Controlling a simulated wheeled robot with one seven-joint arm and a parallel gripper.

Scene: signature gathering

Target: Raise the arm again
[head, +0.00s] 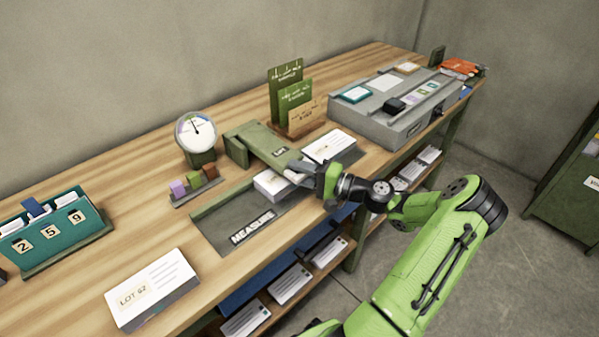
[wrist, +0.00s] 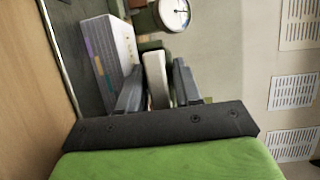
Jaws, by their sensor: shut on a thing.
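The green hinged arm (head: 262,145) with a small label slopes from its block over the measuring plate (head: 208,226), marked MEASURE. My gripper (head: 298,170) is at the arm's near end, with its fingers shut on it. In the wrist view a pale bar, seemingly this arm (wrist: 156,76), stands between the two fingers (wrist: 157,90). A white stack of papers (head: 268,189) lies on the plate below the arm's end. It shows in the wrist view with coloured tabs on its edge (wrist: 101,58). Whether the arm touches the stack is hidden.
A round dial gauge (head: 196,132) stands behind the plate, with small coloured blocks (head: 194,184) in front. Another paper stack (head: 330,146) lies right of the arm. A LOT 62 stack (head: 152,290) lies front left. A grey machine (head: 395,108) stands far right.

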